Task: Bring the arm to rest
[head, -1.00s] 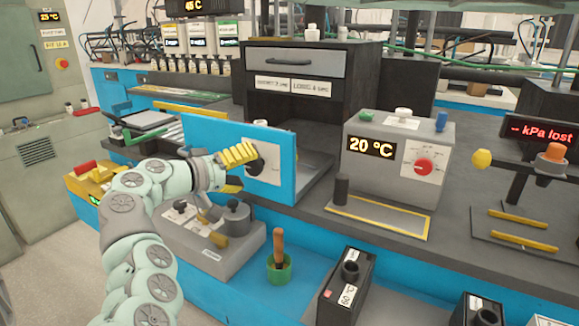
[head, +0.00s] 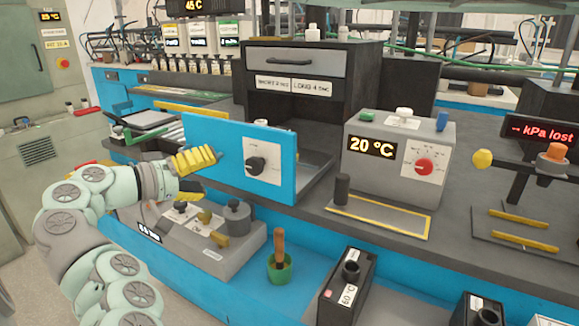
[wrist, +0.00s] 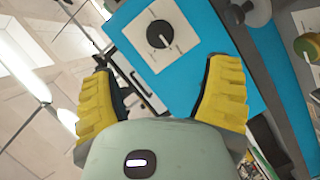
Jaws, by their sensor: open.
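My gripper (head: 196,162) has yellow fingers and stands left of the blue panel (head: 215,135), apart from its black knob (head: 256,165). In the wrist view the two yellow fingers of my gripper (wrist: 160,95) are spread wide with nothing between them. The knob (wrist: 159,34) on its white plate shows beyond the fingertips, on the blue panel (wrist: 200,20). In the head view my pale green arm reaches in from the lower left.
A grey box with several knobs (head: 195,250) sits below the panel. A wooden-handled tool stands in a green cup (head: 279,268), beside a black battery (head: 345,288). A grey unit reading 20 °C (head: 400,165) stands to the right. Floor shows at the lower left.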

